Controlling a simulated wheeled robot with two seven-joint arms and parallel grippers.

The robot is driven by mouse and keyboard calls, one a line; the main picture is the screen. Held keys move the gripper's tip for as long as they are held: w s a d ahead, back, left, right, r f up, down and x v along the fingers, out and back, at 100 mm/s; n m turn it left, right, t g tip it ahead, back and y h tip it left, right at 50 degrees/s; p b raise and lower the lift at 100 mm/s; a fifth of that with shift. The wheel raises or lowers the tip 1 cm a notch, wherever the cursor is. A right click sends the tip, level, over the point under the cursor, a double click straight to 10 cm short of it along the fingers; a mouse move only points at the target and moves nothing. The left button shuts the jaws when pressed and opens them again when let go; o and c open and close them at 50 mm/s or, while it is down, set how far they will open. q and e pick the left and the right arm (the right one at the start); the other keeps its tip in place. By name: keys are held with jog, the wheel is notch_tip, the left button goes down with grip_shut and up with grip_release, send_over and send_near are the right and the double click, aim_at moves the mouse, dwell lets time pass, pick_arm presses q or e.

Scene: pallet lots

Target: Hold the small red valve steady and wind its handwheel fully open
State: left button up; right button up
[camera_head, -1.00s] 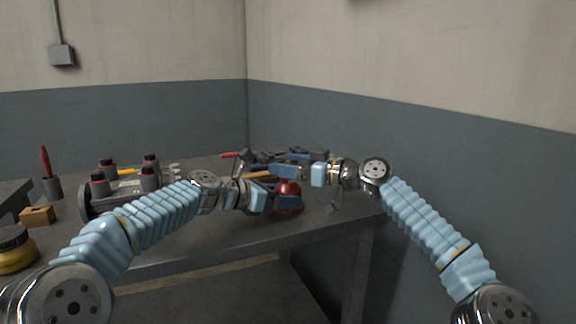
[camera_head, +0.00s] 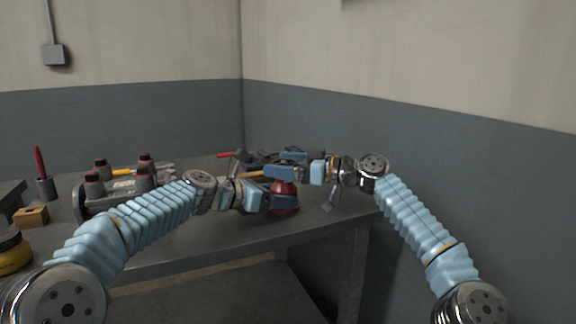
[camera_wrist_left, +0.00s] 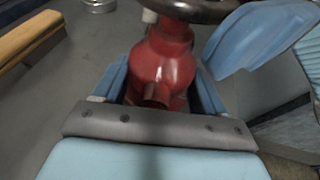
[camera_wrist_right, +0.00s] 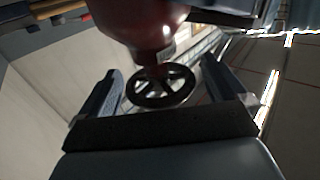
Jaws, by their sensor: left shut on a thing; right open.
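The small red valve (camera_head: 286,196) is upright near the table's right front edge. My left gripper (camera_head: 272,199) is shut on its red body; the left wrist view shows the body (camera_wrist_left: 163,72) between the blue jaws. The dark handwheel (camera_wrist_right: 160,88) shows in the right wrist view between the jaws of my right gripper (camera_wrist_right: 160,95), which is open. A visible gap lies between the wheel and each jaw. In the head view the right gripper (camera_head: 282,164) is just above the valve and hides the wheel.
The grey table (camera_head: 225,235) has bare room in front of the valve. A wooden-handled tool (camera_wrist_left: 28,38) lies beside it, with dark tools behind. The wall is close on the right.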

jog(key=v, duration=1.2)
pick_arm(q)
jog(key=o, duration=0.8)
